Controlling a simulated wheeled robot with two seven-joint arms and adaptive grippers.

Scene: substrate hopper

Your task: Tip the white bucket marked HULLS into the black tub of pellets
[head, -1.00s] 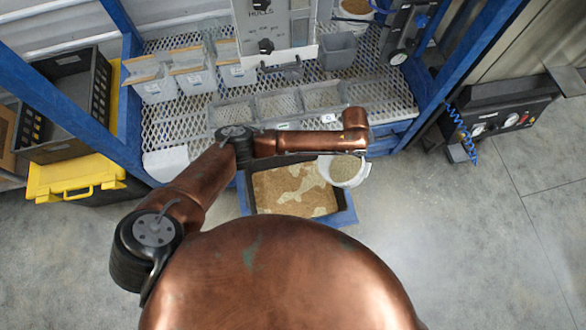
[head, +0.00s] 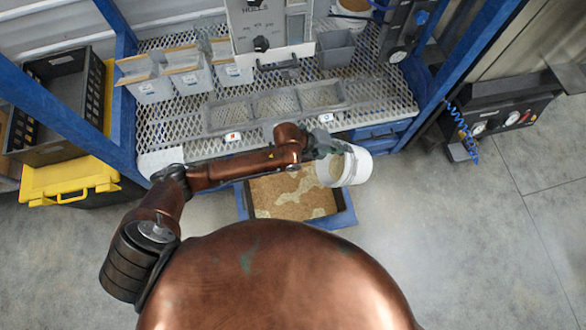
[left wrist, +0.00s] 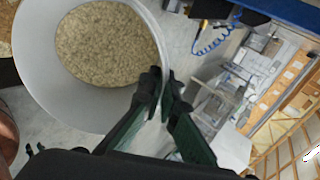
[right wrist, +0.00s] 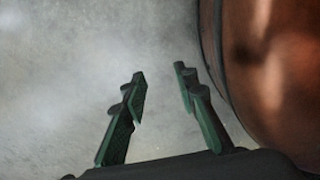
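The white bucket (head: 360,167) is held in the air at the right edge of the tub. It is tilted with its mouth to the left, and tan hulls lie inside it. Its marking cannot be read. My left gripper (head: 324,147) is shut on its rim; the fingers (left wrist: 166,84) pinch the wall in the left wrist view. The dark tub (head: 247,201) sits low under the rack's front edge, with blue edging around it. It holds brown pellets (head: 285,190) with paler patches on top. My right gripper (right wrist: 160,78) is open and empty above the floor.
The mesh shelf (head: 385,105) behind carries grey bins (head: 338,48), clear trays (head: 277,102) and a control box (head: 268,30). Blue posts stand on both sides. A yellow case (head: 68,182) and dark crate (head: 62,100) are at left.

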